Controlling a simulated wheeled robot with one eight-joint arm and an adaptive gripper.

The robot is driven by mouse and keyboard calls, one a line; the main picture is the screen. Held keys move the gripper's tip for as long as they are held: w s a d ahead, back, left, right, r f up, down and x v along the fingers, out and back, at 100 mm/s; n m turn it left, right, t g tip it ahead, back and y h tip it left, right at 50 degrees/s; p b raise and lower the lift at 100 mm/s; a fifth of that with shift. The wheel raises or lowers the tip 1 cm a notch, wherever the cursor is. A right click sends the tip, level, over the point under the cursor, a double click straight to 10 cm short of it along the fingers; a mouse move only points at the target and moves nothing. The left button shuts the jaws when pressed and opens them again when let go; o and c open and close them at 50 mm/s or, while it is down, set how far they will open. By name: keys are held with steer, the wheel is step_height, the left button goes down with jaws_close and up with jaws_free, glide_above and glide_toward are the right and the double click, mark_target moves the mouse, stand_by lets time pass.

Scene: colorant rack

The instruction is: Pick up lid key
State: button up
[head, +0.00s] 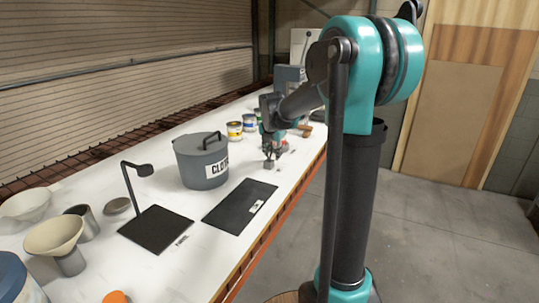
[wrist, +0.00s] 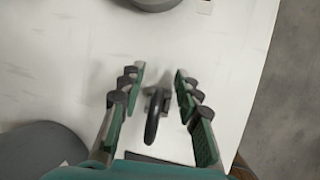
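My gripper (wrist: 160,74) is open in the wrist view, its two green-padded fingers apart. A dark key-like piece with a curved handle (wrist: 152,118), which looks like the lid key, is between the fingers on or just above the white table. A visible gap separates it from both fingers. In the head view my gripper (head: 270,158) is low over the table, right of the grey lidded bucket. The key cannot be made out clearly there.
The grey bucket (head: 206,170) stands left of my gripper. A black mat (head: 228,212) and a black pad with a lamp-like post (head: 155,232) lie nearer. Small yellow (head: 235,134) and blue (head: 250,125) cans stand behind. The table's right edge is close.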

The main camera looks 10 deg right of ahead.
jaws_close()
stand_by(0.5)
step_height(320, 180, up, 20)
stand_by(0.5)
steer(key=shift+f, duration=0.1)
stand_by(0.5)
